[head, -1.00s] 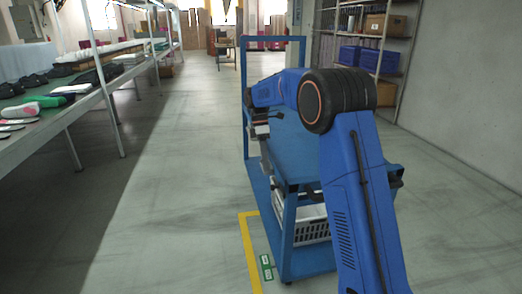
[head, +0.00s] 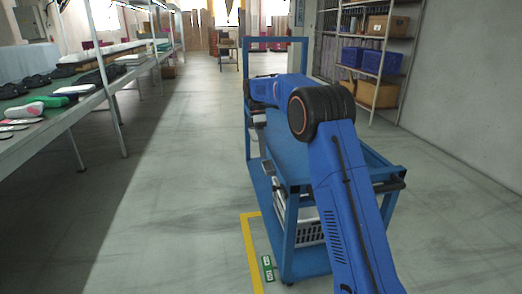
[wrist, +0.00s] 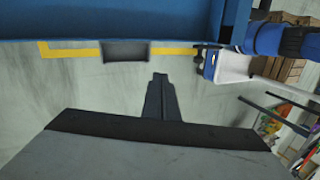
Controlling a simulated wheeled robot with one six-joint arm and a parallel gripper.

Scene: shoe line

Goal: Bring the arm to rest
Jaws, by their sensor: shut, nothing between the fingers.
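My blue arm bends over the blue trolley (head: 292,160) in the head view. My gripper (wrist: 160,80) shows in the wrist view as a dark, narrow shape with its fingers together, over grey floor and holding nothing. In the head view it is mostly hidden behind the arm and trolley; only a small grey part shows near the trolley's left upright.
A white crate (head: 309,228) sits on the trolley's lower shelf. Yellow floor tape (head: 247,255) marks its left side. A long bench (head: 60,110) with shoes stands at left. Shelving (head: 372,55) with blue bins stands at back right. The aisle between bench and trolley is clear.

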